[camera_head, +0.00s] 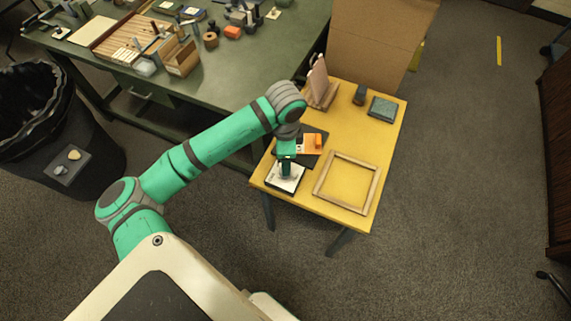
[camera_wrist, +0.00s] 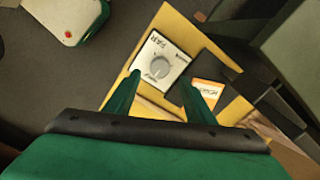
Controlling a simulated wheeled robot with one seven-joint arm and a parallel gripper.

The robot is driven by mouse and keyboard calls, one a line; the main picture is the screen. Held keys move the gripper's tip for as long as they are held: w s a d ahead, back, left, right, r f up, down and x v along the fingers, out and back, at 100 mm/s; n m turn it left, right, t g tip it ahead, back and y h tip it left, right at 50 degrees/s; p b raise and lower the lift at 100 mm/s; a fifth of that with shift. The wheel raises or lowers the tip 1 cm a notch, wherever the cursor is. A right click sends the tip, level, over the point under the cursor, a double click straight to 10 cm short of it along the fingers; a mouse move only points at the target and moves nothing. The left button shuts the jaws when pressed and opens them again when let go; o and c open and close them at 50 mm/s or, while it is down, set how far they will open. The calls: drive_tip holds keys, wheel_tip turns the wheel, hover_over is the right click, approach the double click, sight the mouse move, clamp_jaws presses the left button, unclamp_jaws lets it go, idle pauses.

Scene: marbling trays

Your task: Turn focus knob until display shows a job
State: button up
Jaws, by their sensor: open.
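The focus knob (camera_wrist: 159,67) is a round grey dial on a white plate (camera_wrist: 148,51) marked "FAR", with smaller lettering beside it, at the top middle of the wrist view. The plate also shows in the camera_head view (camera_head: 290,184), at the yellow table's near left corner. My gripper (camera_wrist: 160,79) is open; its green fingers stand apart either side of the knob in the picture. I cannot tell whether they touch it. In the camera_head view my gripper (camera_head: 286,170) is over the plate and hides the knob. The display (camera_wrist: 207,95) is orange and white; its word is too blurred to read.
On the yellow table (camera_head: 345,128) lie a wooden frame (camera_head: 374,191) at the right and a dark grey-green block (camera_head: 382,108) at the back right. An orange thing (camera_head: 318,142) sits behind my gripper. A green workbench (camera_head: 262,60) stands at the back left.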

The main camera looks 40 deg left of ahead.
drive_tip(key=shift+r, duration=1.95)
drive_tip(key=shift+n+t+y, duration=0.3)
drive_tip(key=shift+n+t, duration=0.3)
drive_tip(key=shift+n, duration=0.2)
drive_tip(key=s+a+f, duration=0.1)
drive_tip(key=f, duration=0.1)
drive_tip(key=s+a+f, duration=0.3)
drive_tip(key=shift+f, duration=0.3)
drive_tip(key=s+f+n+t, duration=0.3)
drive_tip(key=s+f, duration=0.8)
drive_tip(key=s, duration=0.2)
drive_tip(key=s+d+f+n+t, duration=0.1)
drive_tip(key=s+d+t, duration=0.2)
drive_tip(key=s+d, duration=0.5)
drive_tip(key=w+d+r+n+t, duration=0.1)
drive_tip(key=d+r+t, duration=0.1)
drive_tip(key=d+r, duration=0.2)
drive_tip(key=d+r+n+t, duration=0.1)
drive_tip(key=d+r+t, duration=0.2)
drive_tip(key=d, duration=0.8)
drive_tip(key=w+d+r+n+t, duration=0.1)
drive_tip(key=d+r+n+t, duration=0.1)
drive_tip(key=d+r, duration=0.5)
drive_tip(key=shift+w+d+r+t+h, duration=0.25)
drive_tip(key=shift+d+t+h, duration=0.2)
drive_tip(key=shift+d, duration=0.3)
